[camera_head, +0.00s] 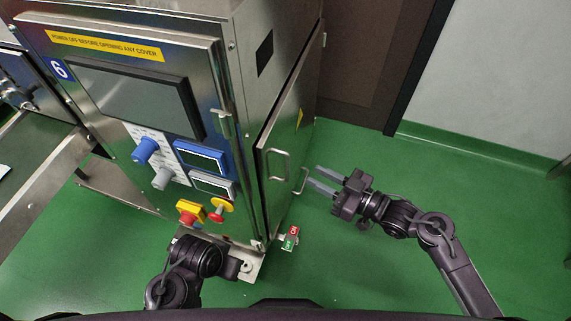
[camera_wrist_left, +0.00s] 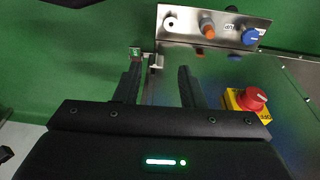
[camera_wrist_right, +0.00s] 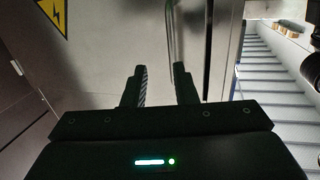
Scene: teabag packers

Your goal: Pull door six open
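Door six is the metal side door (camera_head: 283,130) of the cabinet marked 6; I cannot tell whether it is fully shut. Bent bar shapes show near its front edge: one (camera_head: 288,167) and another nearer my fingers; one may be a reflection. My right gripper (camera_head: 315,178) is open, its fingers pointing left at the handle area. In the right wrist view the handle bar (camera_wrist_right: 174,40) stands upright beyond the fingertips, in line with the right finger. Contact is not clear. My left gripper (camera_wrist_left: 158,90) is open and empty, low before the cabinet front.
The cabinet front carries a blue knob (camera_head: 146,150), a red emergency button (camera_head: 187,217) and a red-yellow switch (camera_head: 218,210). A small red and green tag (camera_head: 290,238) shows by the cabinet's foot. Green floor is clear to the right, up to the wall (camera_head: 490,80).

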